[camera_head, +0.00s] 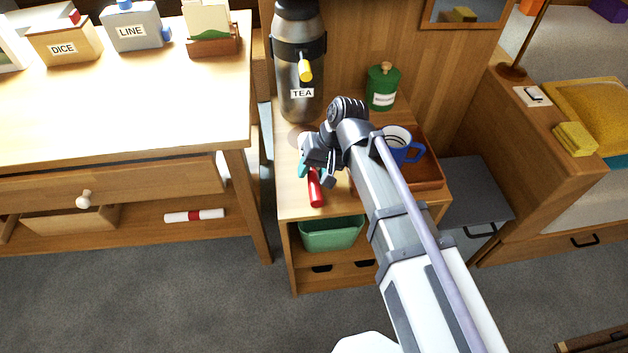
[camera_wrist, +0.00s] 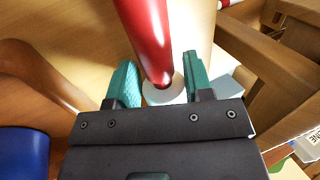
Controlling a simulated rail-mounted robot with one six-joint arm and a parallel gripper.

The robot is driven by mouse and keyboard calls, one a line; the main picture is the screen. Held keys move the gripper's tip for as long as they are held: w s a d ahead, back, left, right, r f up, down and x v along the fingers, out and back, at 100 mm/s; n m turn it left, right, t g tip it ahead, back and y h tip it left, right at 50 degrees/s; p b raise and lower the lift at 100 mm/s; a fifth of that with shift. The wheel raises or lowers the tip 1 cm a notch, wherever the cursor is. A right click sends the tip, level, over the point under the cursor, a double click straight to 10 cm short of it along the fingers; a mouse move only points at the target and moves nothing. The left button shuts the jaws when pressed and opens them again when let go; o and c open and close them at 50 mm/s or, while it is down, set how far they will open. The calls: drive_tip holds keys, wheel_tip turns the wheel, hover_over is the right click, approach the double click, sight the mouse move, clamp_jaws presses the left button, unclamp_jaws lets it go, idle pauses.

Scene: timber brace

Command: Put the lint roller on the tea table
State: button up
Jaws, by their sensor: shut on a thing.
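The lint roller has a glossy red handle (camera_head: 316,188), seen over the left part of the tea table (camera_head: 290,205). In the wrist view the red handle (camera_wrist: 148,35) runs up from between my teal fingers, with a white round end near the jaws. My gripper (camera_head: 310,172) is shut on the lint roller, low over the tabletop beside the dispenser labelled TEA. I cannot tell whether the roller touches the tabletop. My arm hides part of the table.
A desk (camera_head: 120,115) stands left. A white roll with a red band (camera_head: 194,215) lies on its lower shelf.

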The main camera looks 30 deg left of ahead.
drive_tip(key=shift+f, duration=0.55)
drive_tip(key=o, duration=0.8)
drive_tip(key=shift+c, duration=0.2)
drive_tip(key=p+v, duration=1.1)
drive_tip(key=v, duration=0.1)
drive_tip(key=shift+p, duration=0.3)
